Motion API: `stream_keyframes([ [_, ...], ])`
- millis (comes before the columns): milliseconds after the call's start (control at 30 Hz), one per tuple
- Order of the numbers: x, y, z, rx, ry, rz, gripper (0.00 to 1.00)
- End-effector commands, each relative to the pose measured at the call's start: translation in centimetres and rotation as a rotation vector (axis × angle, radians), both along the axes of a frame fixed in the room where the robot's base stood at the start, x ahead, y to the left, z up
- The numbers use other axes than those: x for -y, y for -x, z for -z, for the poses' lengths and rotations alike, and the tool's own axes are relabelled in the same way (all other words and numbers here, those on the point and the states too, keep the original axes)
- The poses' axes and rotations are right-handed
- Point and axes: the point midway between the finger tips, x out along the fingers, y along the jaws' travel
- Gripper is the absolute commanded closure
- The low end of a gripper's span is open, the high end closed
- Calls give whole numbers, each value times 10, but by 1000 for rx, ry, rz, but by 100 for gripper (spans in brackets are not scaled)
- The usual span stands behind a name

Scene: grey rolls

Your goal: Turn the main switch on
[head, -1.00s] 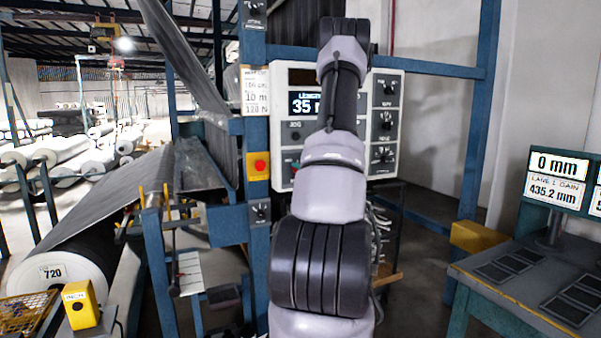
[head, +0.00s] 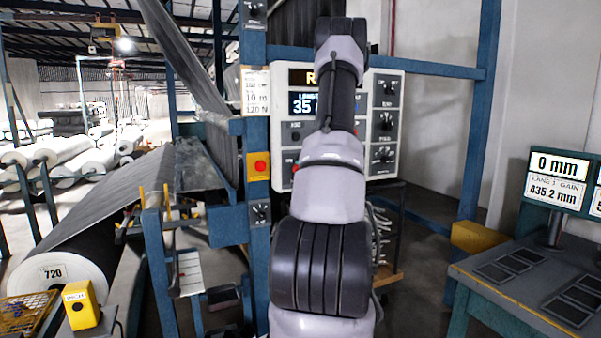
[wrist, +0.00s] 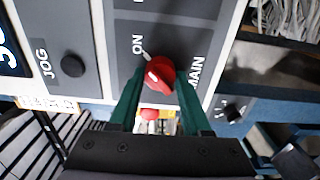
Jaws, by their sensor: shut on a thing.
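The main switch (wrist: 160,70) is a red knob on a dark plate lettered ON and MAIN in the wrist view. My gripper (wrist: 160,84) has its two green fingers on either side of the knob and is shut on it. A white tick shows beside the knob near the word ON. In the head view, my arm covers the gripper and most of the switch's area on the white control panel (head: 281,115). An amber display (head: 310,77) at the panel's top is lit, its text partly hidden beginning with R.
A black JOG button (wrist: 72,66) sits beside the switch plate. Dark knobs (head: 386,122) line the panel's right side. A red button (head: 260,166) on yellow is on the blue post left of the panel. A desk (head: 520,290) with screens stands at right.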

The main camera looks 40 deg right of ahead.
Motion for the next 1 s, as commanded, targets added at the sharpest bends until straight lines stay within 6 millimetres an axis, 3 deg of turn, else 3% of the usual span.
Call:
stream_keyframes([
  [533,0,1,2,2,-27,1,100],
  [567,0,1,2,2,-27,1,48],
  [633,0,1,2,2,-27,1,22],
  [1000,-1,3,1,4,-25,1,22],
])
